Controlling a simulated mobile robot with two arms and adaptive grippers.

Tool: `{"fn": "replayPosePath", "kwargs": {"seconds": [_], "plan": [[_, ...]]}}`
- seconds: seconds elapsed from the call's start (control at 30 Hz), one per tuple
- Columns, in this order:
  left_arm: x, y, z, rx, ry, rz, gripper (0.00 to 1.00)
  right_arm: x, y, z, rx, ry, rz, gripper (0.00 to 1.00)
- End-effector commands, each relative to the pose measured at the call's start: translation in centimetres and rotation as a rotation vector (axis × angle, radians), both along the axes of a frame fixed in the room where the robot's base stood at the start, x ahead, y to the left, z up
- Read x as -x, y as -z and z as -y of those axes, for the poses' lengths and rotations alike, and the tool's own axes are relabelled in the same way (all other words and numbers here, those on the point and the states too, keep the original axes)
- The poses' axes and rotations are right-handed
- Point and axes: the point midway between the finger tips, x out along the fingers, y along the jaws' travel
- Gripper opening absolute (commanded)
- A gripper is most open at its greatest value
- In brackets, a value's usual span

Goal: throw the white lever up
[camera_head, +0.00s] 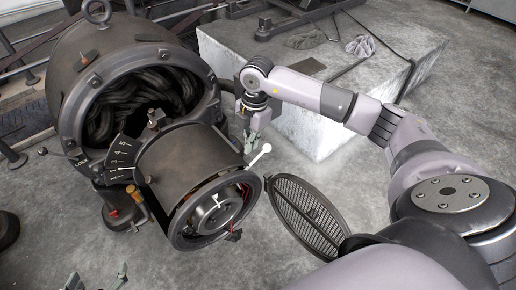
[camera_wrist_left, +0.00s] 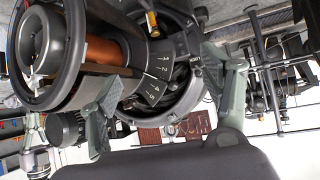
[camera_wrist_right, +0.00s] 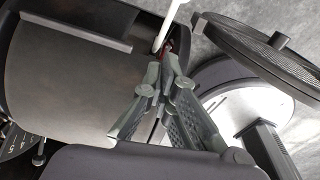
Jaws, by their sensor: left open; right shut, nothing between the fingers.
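The white lever (camera_head: 260,155) has a round ball end and sticks out from the right side of the dark cylindrical machine (camera_head: 185,165), slanting up and right in the head view. My right gripper (camera_head: 250,142) is shut and empty, just left of the ball end in that view. In the right wrist view the lever (camera_wrist_right: 171,22) rises just beyond the closed fingertips (camera_wrist_right: 161,62); I cannot tell whether they touch. My left gripper (camera_head: 97,278) is open and empty at the bottom left of the head view. The left wrist view shows its spread fingers (camera_wrist_left: 165,100).
A numbered dial (camera_head: 121,158) sits on the machine's left. An open round mesh cover (camera_head: 308,215) stands at its right, below the lever. A pale stone block (camera_head: 310,125) lies behind my right arm. A larger round housing (camera_head: 75,85) stands behind the cylinder.

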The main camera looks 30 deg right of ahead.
Motion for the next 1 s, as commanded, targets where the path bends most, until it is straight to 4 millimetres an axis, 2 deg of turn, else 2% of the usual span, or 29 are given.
{"fn": "replayPosePath", "kwargs": {"seconds": [0.03,0.2,0.3,0.5,0.7,1.0], "plan": [[-0.7,-0.5,0.3,0.012,0.003,0.049,0.72,0.1,1.2,-0.1,0.0,0.0,-0.003,0.0],[-2.9,-3.3,1.3,0.053,0.017,0.228,0.72,0.0,3.8,-0.4,0.001,-0.001,-0.003,0.0],[-3.8,-5.0,1.8,0.076,0.023,0.326,0.72,-0.3,4.2,1.1,0.002,0.004,-0.001,0.0],[-4.8,-7.6,2.4,0.11,0.032,0.463,0.72,-0.7,4.6,2.7,0.0,0.001,0.0,0.0],[-5.0,-8.6,2.6,0.122,0.035,0.513,0.72,-0.8,4.7,3.3,0.0,-0.001,0.0,0.0],[-5.0,-8.7,2.6,0.123,0.035,0.514,0.72,-0.8,4.7,3.4,-0.001,-0.001,0.0,0.0]]}}
